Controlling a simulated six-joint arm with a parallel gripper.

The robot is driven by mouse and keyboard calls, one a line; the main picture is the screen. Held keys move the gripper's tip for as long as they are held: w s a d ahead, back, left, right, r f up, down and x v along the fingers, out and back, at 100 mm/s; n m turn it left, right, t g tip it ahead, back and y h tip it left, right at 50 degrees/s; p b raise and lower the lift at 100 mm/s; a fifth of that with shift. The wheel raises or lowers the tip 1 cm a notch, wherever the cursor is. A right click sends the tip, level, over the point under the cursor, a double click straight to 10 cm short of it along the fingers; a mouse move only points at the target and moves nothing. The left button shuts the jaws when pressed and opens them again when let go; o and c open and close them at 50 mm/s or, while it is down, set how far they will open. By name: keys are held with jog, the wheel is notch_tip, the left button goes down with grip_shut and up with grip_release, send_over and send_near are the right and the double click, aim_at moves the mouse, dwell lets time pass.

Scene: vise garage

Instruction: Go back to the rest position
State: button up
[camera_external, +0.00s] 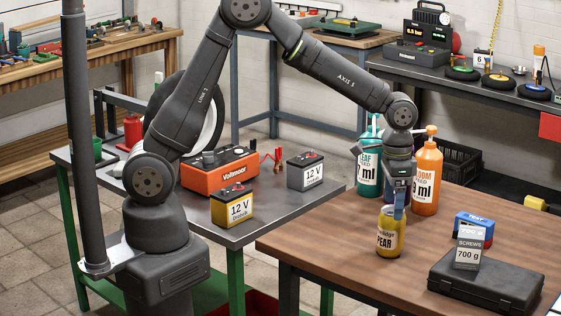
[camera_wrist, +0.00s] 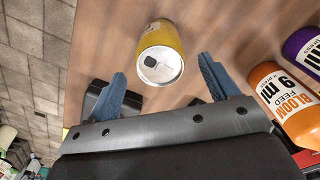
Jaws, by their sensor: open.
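My arm reaches over the wooden table (camera_external: 340,239), and my gripper (camera_external: 399,211) points down at a yellow can labelled PEAR (camera_external: 390,234). The can stands upright near the table's left part. In the wrist view my gripper (camera_wrist: 163,72) has its two blue fingers spread wide with nothing held between them. The can (camera_wrist: 162,48) shows there beyond the fingertips, its silver top facing the camera. In the external view the fingers overlap the can's upper edge; whether they touch it I cannot tell.
An orange bottle (camera_external: 427,180) and a teal bottle (camera_external: 369,166) stand close behind my gripper. A purple bottle (camera_wrist: 303,48) shows in the wrist view. A black case (camera_external: 487,283), a screws box (camera_external: 467,249) and a blue-and-red box (camera_external: 474,228) lie to the right. Batteries (camera_external: 232,205) stand left.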

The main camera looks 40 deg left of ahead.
aim_at(392, 225)
notch_tip(392, 225, down, 7)
jog(key=shift+f, duration=0.1)
jog(key=shift+r, duration=1.75)
jog(key=shift+r, duration=4.25)
jog(key=shift+f, duration=0.75)
